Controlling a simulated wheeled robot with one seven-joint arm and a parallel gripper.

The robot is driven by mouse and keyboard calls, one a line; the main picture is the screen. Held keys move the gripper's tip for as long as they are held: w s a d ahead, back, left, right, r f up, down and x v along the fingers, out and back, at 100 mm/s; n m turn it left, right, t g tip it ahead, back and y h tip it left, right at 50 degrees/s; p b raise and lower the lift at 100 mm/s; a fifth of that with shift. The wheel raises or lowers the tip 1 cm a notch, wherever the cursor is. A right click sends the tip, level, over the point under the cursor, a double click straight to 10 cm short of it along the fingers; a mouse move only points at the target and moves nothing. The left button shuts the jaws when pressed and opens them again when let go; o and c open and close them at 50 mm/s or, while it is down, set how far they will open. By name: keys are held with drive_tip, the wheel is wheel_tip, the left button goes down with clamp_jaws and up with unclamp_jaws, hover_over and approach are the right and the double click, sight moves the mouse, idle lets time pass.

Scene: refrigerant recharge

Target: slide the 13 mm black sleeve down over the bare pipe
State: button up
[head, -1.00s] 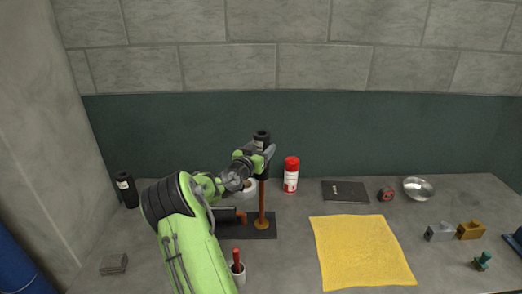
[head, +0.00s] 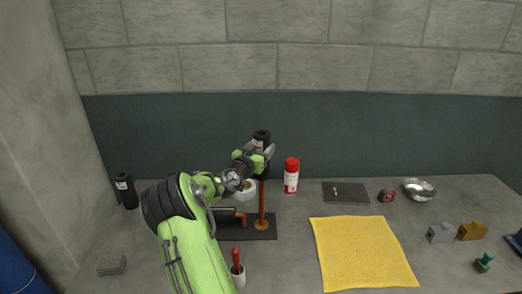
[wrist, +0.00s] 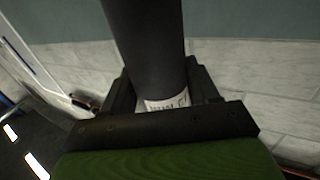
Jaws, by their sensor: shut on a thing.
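My gripper (head: 262,159) is shut on a black sleeve (head: 262,137), which stands upright above the bare copper pipe (head: 262,205). The sleeve's lower end meets the top of the visible pipe. I cannot tell whether it is around the pipe or just above it. In the wrist view the sleeve (wrist: 145,45) is between the jaws (wrist: 165,100), with its white label partly hidden by them. The pipe rises from a dark base plate (head: 262,234), with a copper elbow (head: 241,219) to its left.
Another black sleeve (head: 126,191) stands at the left. A red and white can (head: 291,176) stands right of the pipe. A white roll (head: 245,188) is behind my arm. A cup (head: 237,274) with a red-handled tool is in front. A yellow cloth (head: 362,252) lies to the right.

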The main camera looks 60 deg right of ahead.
sight(260, 188)
drive_tip(key=shift+f+b, duration=1.95)
drive_tip(key=shift+b, duration=0.65)
drive_tip(key=shift+f+b, duration=2.05)
drive_tip(key=shift+b, duration=0.55)
drive_tip(key=shift+f+b, duration=2)
drive_tip(key=shift+b, duration=0.45)
drive_tip(key=shift+f+b, duration=1.95)
drive_tip(key=shift+b, duration=0.45)
